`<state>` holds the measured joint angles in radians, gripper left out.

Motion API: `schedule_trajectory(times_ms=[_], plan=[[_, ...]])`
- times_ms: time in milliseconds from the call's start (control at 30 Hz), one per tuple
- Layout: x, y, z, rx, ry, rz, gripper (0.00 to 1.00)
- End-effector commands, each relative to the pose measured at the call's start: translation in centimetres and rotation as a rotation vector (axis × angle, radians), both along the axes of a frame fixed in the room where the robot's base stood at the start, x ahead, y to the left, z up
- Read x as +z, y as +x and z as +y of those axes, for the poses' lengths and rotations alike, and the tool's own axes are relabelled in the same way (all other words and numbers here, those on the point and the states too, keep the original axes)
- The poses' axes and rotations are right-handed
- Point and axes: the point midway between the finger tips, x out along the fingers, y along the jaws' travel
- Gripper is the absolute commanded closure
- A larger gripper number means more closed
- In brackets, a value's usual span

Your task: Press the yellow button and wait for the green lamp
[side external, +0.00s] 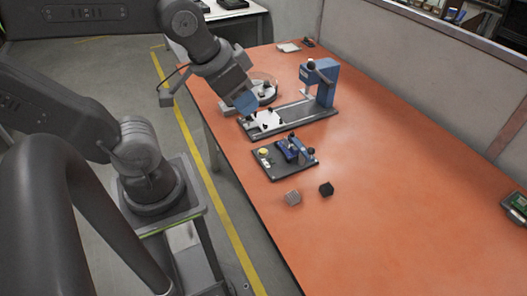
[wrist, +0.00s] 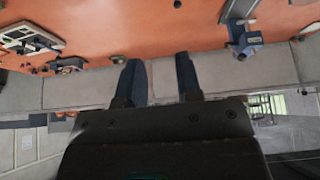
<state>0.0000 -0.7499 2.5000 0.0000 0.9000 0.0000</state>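The yellow button (side external: 264,152) sits on the left part of a small dark plate (side external: 272,170) that also carries a blue clamp-like device (side external: 297,150). I cannot make out a green lamp on this plate. My gripper (side external: 248,112) shows in the side view behind the button plate, above or near the left end of a grey fixture. In the wrist view my gripper (wrist: 156,60) has its two blue fingers spread apart, with nothing between them. It is apart from the button. I cannot identify the button in the wrist view.
A blue press (side external: 320,80) stands on the grey fixture base (side external: 312,114). A green item (side external: 519,203) is at the right edge.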

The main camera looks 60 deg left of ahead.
Motion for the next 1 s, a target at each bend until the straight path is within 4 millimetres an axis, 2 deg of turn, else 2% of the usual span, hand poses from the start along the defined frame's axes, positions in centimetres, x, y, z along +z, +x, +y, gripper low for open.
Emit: schedule_trajectory(times_ms=[33, 333, 1000], plan=[[0.0, 0.0, 0.0, 0.0, 0.0, 0.0, 0.72], [0.0, 0.0, 0.0, 0.0, 0.0, 0.0, 1.0], [0.0, 0.0, 0.0, 0.0, 0.0, 0.0, 1.0]])
